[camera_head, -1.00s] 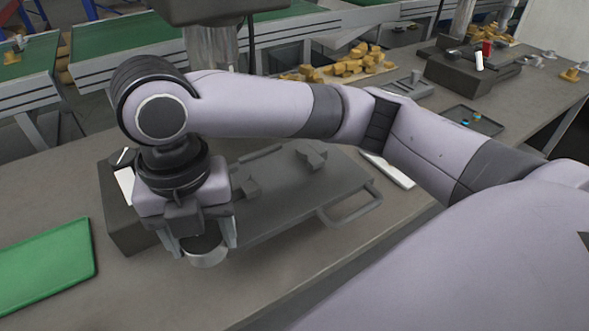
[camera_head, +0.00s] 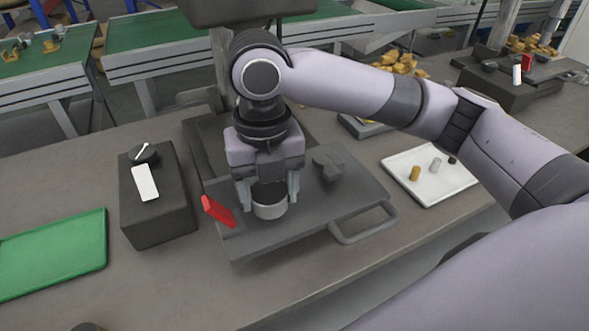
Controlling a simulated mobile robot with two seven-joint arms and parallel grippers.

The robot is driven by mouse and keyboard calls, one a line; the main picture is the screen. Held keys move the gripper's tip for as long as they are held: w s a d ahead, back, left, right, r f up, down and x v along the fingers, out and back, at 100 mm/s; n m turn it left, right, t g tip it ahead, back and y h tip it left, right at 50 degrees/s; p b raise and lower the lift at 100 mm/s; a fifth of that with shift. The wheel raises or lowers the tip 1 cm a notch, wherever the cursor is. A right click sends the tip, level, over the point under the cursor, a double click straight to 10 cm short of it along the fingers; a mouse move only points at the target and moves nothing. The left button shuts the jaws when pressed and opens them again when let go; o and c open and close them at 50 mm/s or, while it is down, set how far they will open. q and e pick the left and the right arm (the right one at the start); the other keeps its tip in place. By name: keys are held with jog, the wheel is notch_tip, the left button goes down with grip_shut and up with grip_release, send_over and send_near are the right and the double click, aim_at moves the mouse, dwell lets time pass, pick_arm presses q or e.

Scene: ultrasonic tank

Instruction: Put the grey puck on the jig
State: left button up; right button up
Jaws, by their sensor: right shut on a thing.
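The grey puck (camera_head: 270,209), a short round piece with a light side and darker top, is between the fingers of my right gripper (camera_head: 268,197). The gripper points down and is shut on it. The jig (camera_head: 290,233) is a dark grey plate with a loop handle at its right front. The puck is over the jig plate, between a red lever (camera_head: 218,211) at left and a dark block (camera_head: 328,167) at right. I cannot tell whether its underside touches the plate.
A dark box (camera_head: 158,208) with a knob and white label stands left of the jig. A green tray (camera_head: 50,252) lies at far left. A white tray (camera_head: 436,187) with small cylinders is at right.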

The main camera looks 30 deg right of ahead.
jog(key=w+d, duration=0.1)
jog(key=d, duration=0.1)
jog(key=w+d, duration=0.3)
jog(key=d, duration=0.1)
jog(key=shift+w+d+p, duration=0.3)
jog(key=shift+w+d, duration=0.1)
jog(key=shift+f, duration=1.7)
jog(key=shift+f, duration=0.1)
jog(key=o, duration=1.3)
jog(key=shift+f, duration=0.1)
notch_tip(320, 180, up, 12)
jog(key=shift+r, duration=0.2)
